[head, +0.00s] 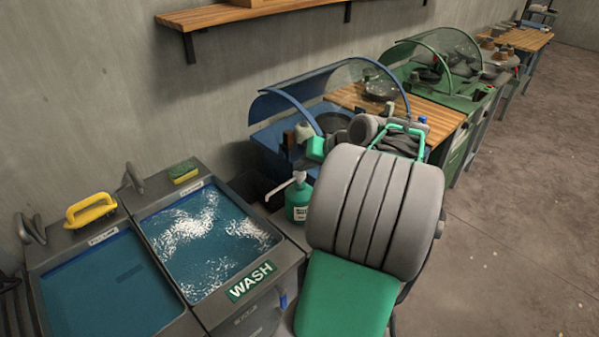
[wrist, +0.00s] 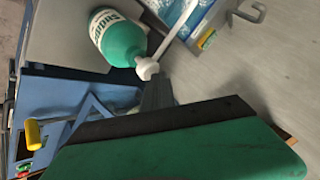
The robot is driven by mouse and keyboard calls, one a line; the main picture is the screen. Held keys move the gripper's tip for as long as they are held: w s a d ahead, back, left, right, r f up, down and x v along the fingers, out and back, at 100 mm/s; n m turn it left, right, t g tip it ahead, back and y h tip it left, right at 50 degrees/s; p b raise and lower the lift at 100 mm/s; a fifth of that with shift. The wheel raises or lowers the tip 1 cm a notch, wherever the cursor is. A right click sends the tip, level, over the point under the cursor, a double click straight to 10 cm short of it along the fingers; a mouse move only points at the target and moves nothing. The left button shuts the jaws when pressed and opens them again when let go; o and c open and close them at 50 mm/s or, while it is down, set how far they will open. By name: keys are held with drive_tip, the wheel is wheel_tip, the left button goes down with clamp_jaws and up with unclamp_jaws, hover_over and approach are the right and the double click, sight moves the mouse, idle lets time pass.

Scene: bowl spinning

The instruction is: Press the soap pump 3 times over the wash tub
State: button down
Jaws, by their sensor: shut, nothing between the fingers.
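The soap pump is a green bottle (head: 298,205) with a white label and a white pump head. It stands at the right edge of the wash tub (head: 272,292), with its spout pointing left toward the tub. In the wrist view the bottle (wrist: 122,45) lies across the upper middle, and its white pump head (wrist: 147,69) is right by the tips of my gripper (wrist: 157,92). The gripper's dark fingers are together and hold nothing. I cannot tell whether they touch the pump head. In the head view I cannot make out the fingertips clearly.
The wash tub holds foamy blue water. A second tub (head: 75,250) with blue water is to its left. A yellow-handled tool (head: 90,210) and a sponge (head: 183,172) lie on the rims. A blue hooded station (head: 265,135) stands close behind the bottle. Floor at right is clear.

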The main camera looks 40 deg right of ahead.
drive_tip(key=shift+a+f, duration=0.1)
drive_tip(key=shift+f, duration=0.45)
idle(0.4)
drive_tip(key=shift+r, duration=0.1)
drive_tip(key=shift+r+p, duration=0.85)
drive_tip(key=shift+r, duration=0.4)
wheel_tip(320, 180, up, 5)
drive_tip(key=p, duration=0.4)
idle(1.9)
